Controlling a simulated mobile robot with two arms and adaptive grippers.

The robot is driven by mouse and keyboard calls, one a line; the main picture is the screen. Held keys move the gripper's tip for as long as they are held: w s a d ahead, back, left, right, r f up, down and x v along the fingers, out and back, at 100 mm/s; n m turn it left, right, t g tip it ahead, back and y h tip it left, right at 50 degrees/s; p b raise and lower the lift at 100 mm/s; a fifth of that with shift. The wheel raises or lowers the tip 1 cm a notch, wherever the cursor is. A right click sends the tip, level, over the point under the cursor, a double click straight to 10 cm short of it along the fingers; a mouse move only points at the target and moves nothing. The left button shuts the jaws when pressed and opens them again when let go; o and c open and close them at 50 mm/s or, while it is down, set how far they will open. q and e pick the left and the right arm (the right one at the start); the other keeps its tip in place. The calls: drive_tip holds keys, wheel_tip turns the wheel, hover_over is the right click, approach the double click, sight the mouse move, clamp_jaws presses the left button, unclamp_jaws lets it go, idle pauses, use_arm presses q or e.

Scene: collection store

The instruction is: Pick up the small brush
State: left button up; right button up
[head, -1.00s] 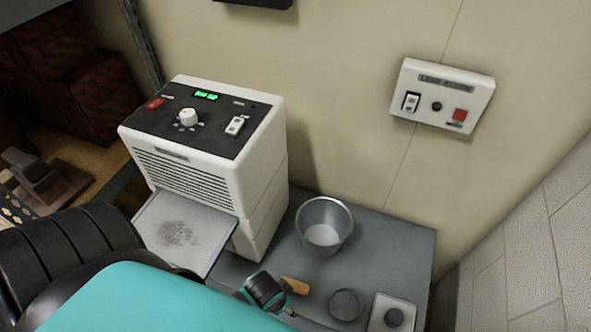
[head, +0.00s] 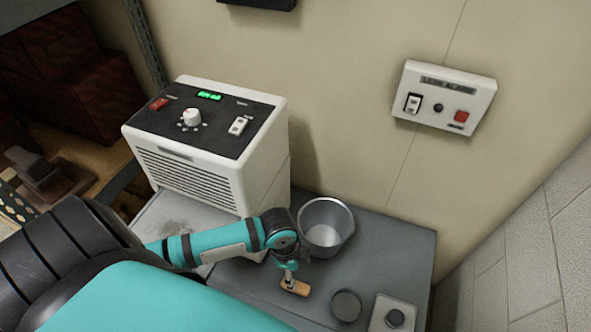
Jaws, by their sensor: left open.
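The small brush (head: 299,289) lies on the grey table top, with its light wooden handle showing. My left gripper (head: 289,279) points down right over it, with the fingers at the handle. The gripper is open, and its small fingers hide part of the brush. I cannot tell whether the fingers touch it. My right gripper is not in view.
A metal bucket (head: 326,241) stands just behind the gripper. A white machine (head: 190,180) with a pulled-out dusty tray (head: 155,216) stands at left.

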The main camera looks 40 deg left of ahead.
use_arm(q)
drive_tip(key=shift+m, duration=0.6)
drive_tip(key=f, duration=0.4)
drive_tip(key=w+a+f+b, duration=0.1)
drive_tip(key=f, duration=0.3)
drive_tip(key=a+f, duration=0.1)
drive_tip(key=f, duration=0.3)
drive_tip(key=shift+w+a+f+b, duration=0.25)
drive_tip(key=shift+w+f+b, duration=0.05)
drive_tip(key=shift+b, duration=0.1)
drive_tip(key=shift+d+f+b, duration=0.15)
drive_tip(key=shift+d+f, duration=0.05)
drive_tip(key=shift+f, duration=0.8)
drive_tip(key=shift+d+f+b, duration=0.2)
drive_tip(key=shift+f, duration=0.8)
drive_tip(key=shift+d+f+b, duration=0.15)
drive_tip(key=shift+d+f, duration=0.05)
drive_tip(key=shift+f, duration=0.8)
clamp_jaws()
drive_tip(key=shift+r, duration=0.1)
